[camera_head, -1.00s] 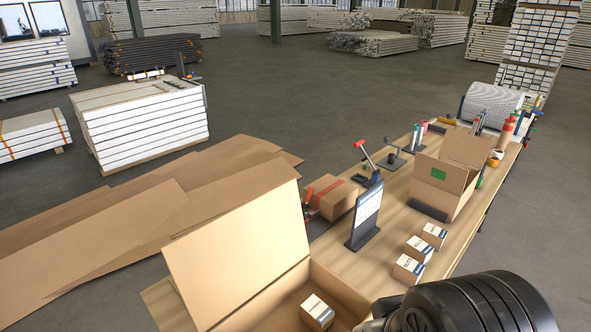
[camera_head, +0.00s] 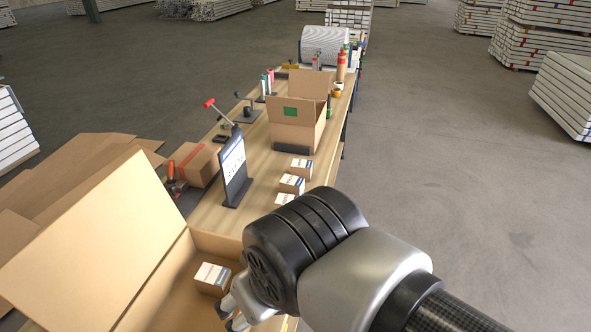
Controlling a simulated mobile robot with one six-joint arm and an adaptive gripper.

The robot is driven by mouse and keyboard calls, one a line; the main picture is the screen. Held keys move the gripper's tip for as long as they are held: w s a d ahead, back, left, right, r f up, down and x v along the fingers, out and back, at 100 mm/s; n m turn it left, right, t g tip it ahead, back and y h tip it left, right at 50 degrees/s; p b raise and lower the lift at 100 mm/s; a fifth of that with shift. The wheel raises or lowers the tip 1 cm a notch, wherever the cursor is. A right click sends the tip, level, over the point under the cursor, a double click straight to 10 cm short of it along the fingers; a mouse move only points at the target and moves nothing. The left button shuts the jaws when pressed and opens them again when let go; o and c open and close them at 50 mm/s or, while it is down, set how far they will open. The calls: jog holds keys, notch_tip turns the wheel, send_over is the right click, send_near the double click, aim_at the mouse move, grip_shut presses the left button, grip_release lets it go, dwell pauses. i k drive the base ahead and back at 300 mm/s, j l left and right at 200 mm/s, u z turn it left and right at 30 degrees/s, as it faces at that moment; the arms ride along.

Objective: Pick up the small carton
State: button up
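Several small cartons with white labels are in view. One small carton (camera_head: 211,277) sits inside the large open box (camera_head: 75,240) at the lower left. Three more stand in a row on the table: a far carton (camera_head: 301,169), a middle carton (camera_head: 292,184) and a near carton (camera_head: 284,200), partly hidden by my arm. My gripper (camera_head: 232,310) shows only in part at the bottom, just below and right of the carton in the box. Its grey fingers are mostly hidden behind my wrist, so I cannot tell whether they touch the carton or how wide they are.
A black sign stand (camera_head: 234,175) stands on the wooden table (camera_head: 258,160), beside a red-taped box (camera_head: 196,164). An open carton with a green label (camera_head: 291,125) stands farther back. Flat cardboard (camera_head: 60,185) lies at the left.

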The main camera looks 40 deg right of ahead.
aim_at(300, 168)
jog(key=i+l+u, duration=0.1)
jog(key=l, duration=0.35)
jog(key=i+l, duration=0.25)
jog(key=l, duration=0.25)
jog(key=i+l+u, duration=0.15)
jog(key=l, duration=0.35)
jog(key=i+l+u, duration=0.1)
jog(key=l, duration=0.4)
jog(key=i+l+u, duration=0.1)
jog(key=l, duration=0.4)
jog(key=i+l, duration=0.15)
jog(key=l, duration=0.4)
jog(key=i+l+u, duration=0.15)
jog(key=l, duration=0.35)
